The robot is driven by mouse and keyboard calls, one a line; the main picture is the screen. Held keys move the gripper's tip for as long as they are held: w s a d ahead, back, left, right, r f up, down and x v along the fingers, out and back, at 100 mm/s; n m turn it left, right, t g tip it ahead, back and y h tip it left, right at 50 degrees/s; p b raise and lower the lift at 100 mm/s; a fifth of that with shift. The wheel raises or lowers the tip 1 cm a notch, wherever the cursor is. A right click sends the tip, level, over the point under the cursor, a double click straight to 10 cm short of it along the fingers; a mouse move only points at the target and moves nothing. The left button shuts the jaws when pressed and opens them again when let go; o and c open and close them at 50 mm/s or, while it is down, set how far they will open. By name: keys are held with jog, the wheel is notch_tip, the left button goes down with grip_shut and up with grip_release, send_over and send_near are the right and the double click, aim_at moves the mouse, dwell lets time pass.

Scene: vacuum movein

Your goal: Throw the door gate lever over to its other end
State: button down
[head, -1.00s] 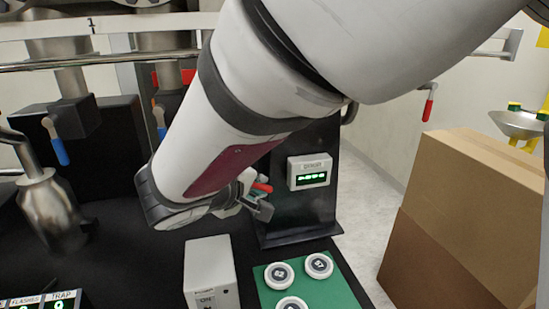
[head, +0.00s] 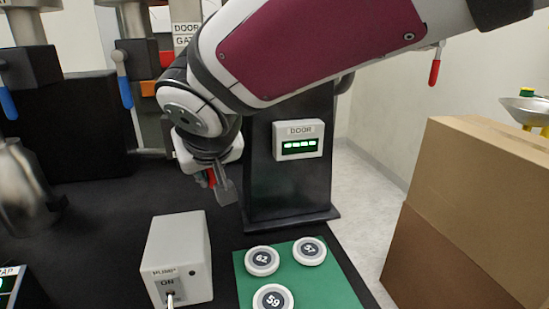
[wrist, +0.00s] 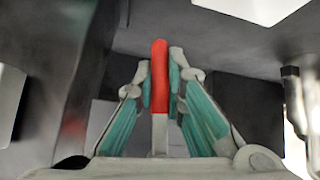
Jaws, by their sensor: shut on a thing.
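The red door gate lever (wrist: 159,80) stands between the two fingers of my gripper (wrist: 161,68) in the wrist view, and the fingers are shut on it. In the head view a small red part of the lever (head: 211,178) shows beside my gripper (head: 222,188), which points down in front of the black panel. The lever's pivot and valve body are hidden behind my arm. The "DOOR GATE" label (head: 186,35) shows above my wrist.
The door readout (head: 299,140) is on the black panel right of my gripper. Below are the pump switch box (head: 178,258) and several white discs on a green mat (head: 246,285). A blue-handled lever (head: 125,92) is at left. Cardboard boxes (head: 475,190) stand at right.

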jog(key=shift+s+a+m+y, duration=0.25)
jog(key=shift+a+m+y, duration=0.35)
jog(key=shift+y, duration=0.3)
jog(key=shift+a, duration=0.2)
jog(key=c, duration=1.6)
grip_release()
jog(key=shift+s+a, duration=0.1)
jog(key=shift+c, duration=0.2)
jog(key=shift+d, duration=0.2)
